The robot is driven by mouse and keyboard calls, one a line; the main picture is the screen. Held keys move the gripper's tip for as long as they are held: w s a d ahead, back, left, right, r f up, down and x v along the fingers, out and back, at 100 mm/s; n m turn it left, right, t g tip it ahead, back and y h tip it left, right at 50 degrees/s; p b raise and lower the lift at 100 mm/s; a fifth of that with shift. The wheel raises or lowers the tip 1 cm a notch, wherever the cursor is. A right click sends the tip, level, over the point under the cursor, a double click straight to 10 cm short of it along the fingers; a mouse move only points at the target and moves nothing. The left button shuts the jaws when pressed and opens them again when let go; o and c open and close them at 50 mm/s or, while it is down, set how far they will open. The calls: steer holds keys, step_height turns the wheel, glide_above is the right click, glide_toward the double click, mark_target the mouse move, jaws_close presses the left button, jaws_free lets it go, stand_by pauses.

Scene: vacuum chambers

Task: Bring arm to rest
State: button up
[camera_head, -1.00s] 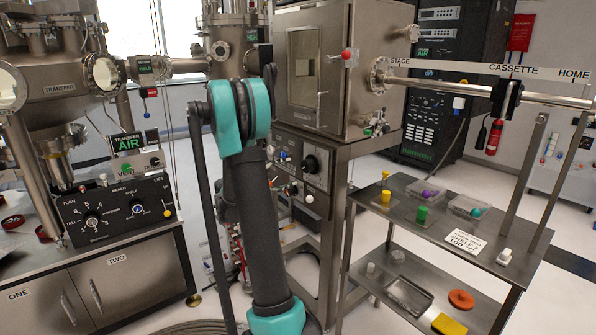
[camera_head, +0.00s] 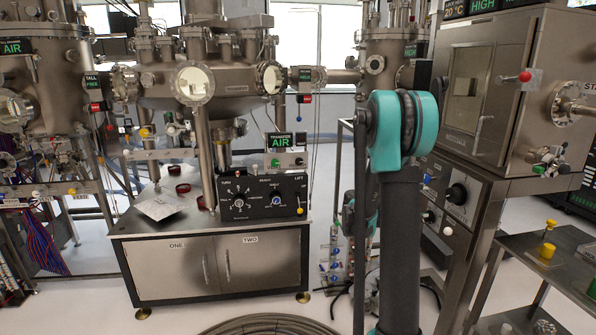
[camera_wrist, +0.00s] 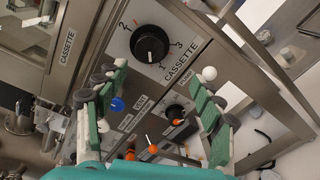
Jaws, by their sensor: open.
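My gripper (camera_wrist: 157,112) shows in the wrist view with its two green-padded fingers spread apart and nothing between them. I cannot tell how far the fingers are from the panel. In the head view my arm (camera_head: 400,240), with teal joints and dark links, stands upright right of centre, in front of the chamber stand. My gripper cannot be made out there.
A steel chamber (camera_head: 493,85) on a stand is close at the right. A shelf cart (camera_head: 565,262) with yellow pieces is at the right edge. A cabinet (camera_head: 215,268) marked ONE and TWO carries a control box (camera_head: 265,197). Cables (camera_head: 268,325) are coiled on the floor in front.

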steer(key=s+a+f+m+t+y, duration=0.1)
steer(key=s+a+f+m+y, duration=0.1)
steer(key=s+a+f+y, duration=0.3)
steer(key=s+a+f+m+t+y, duration=0.1)
steer(key=s+a+f+y, duration=0.5)
steer(key=s+a, duration=0.6)
steer(key=s+a+f+m+y, duration=0.2)
steer(key=s+a+f+y, duration=0.3)
steer(key=a, duration=0.8)
steer(key=s+y, duration=0.1)
steer(key=s, duration=0.2)
steer(key=shift+s+a+f+m+t, duration=0.3)
steer(key=shift+s+f+t, duration=0.05)
steer(key=shift+s+t, duration=0.05)
